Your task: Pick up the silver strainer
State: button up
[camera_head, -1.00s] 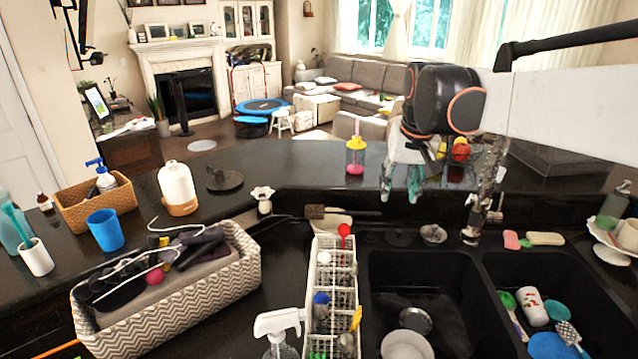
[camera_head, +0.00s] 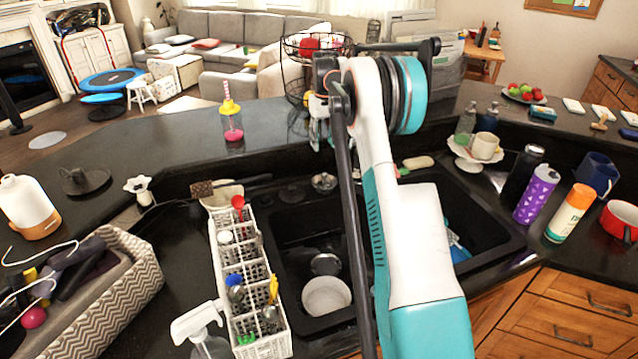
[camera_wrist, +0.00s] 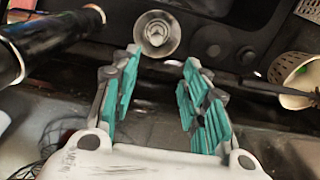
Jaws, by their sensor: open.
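The silver strainer (camera_head: 323,181) is a small round metal piece on the dark ledge behind the sink. In the wrist view the strainer (camera_wrist: 157,33) shows as a round disc with a centre knob, just beyond the fingertips and between their lines. My gripper (camera_wrist: 161,62) is open with nothing between its teal-padded fingers. In the head view my gripper (camera_head: 318,132) is partly hidden behind my arm and appears above and behind the strainer.
The black double sink (camera_head: 285,235) holds a white bowl (camera_head: 326,296). A white utensil rack (camera_head: 246,275) stands left of it. A dark cylinder (camera_wrist: 40,45) is left of the fingers in the wrist view. A wire basket (camera_head: 310,60) stands behind my gripper.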

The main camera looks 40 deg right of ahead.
jog(key=b, duration=0.1)
send_over(324, 174)
notch_tip(324, 174, down, 8)
jog(key=shift+w+d+f, duration=0.1)
jog(key=shift+f, duration=0.15)
jog(key=shift+f+b, duration=0.75)
jog(key=shift+f, duration=2.3)
grip_shut()
